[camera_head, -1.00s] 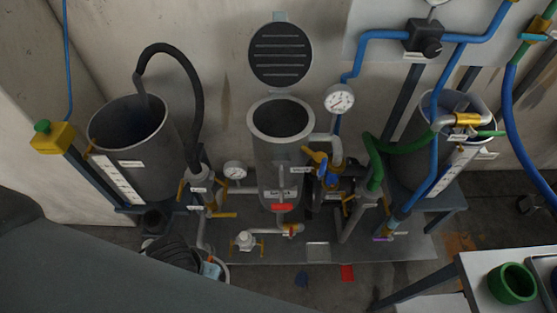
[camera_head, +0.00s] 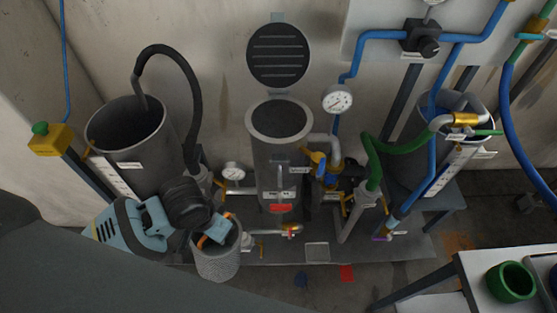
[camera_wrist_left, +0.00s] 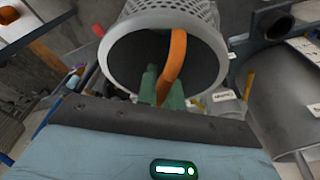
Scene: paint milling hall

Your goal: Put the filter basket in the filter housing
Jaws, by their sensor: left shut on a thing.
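The filter basket (camera_head: 217,256) is a grey perforated cylinder with an orange handle (camera_head: 217,231). My left gripper (camera_head: 208,236) is shut on that handle and holds the basket in the air, left of and nearer than the housing. In the left wrist view the basket (camera_wrist_left: 213,22) hangs beyond the green fingers (camera_wrist_left: 162,88), which grip the orange handle. The filter housing (camera_head: 279,165) is a grey upright cylinder with a light rim and an open, dark mouth. Its round slotted lid (camera_head: 278,54) stands raised behind it. My right gripper is not in view.
A dark tank (camera_head: 127,135) with a black hose stands to the left. A gauge (camera_head: 337,100), blue and green pipes and valves crowd the housing's right side. A second tank (camera_head: 457,110) stands further right.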

